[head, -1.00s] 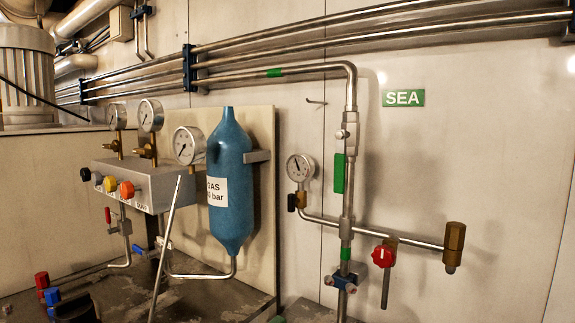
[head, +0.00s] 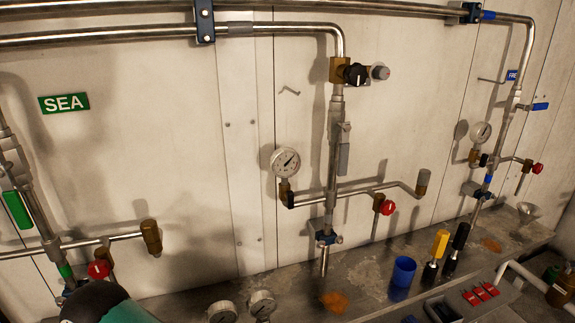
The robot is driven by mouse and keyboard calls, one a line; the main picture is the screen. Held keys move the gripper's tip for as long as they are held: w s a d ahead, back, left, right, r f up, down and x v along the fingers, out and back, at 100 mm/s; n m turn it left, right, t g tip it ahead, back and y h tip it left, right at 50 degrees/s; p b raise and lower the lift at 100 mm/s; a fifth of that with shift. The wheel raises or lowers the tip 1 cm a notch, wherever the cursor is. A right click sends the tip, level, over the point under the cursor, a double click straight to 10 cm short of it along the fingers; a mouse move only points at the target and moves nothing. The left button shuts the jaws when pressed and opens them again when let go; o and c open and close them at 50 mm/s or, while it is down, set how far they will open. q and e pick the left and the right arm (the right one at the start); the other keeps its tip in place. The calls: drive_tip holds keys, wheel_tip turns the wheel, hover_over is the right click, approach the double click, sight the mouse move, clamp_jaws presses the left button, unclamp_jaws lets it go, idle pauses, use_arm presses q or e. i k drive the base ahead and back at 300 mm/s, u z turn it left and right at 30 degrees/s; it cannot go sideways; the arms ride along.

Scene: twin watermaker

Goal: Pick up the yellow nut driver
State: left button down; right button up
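A tool with a yellow handle (head: 440,243), which looks like the yellow nut driver, stands upright on the right part of the grey bench in the head view. Its lower part is dark. A similar tool with a black handle (head: 460,236) stands close to its right. A blue cup (head: 403,270) stands to its left. Neither of my grippers shows in the head view.
The grey bench (head: 370,268) has rusty patches. A panel with red switches (head: 480,294) lies in front of the tools. Pipes with a gauge (head: 285,161) and red knobs run along the wall behind. A funnel (head: 528,211) stands farther right.

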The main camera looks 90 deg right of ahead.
sight(441, 239)
drive_tip(key=k, duration=2.45)
drive_tip(key=u, duration=1.3)
drive_tip(key=i, duration=0.1)
drive_tip(key=z, duration=2.7)
drive_tip(key=i, duration=0.2)
drive_tip(key=z, duration=1.85)
drive_tip(key=i, duration=0.95)
drive_tip(key=u, duration=0.55)
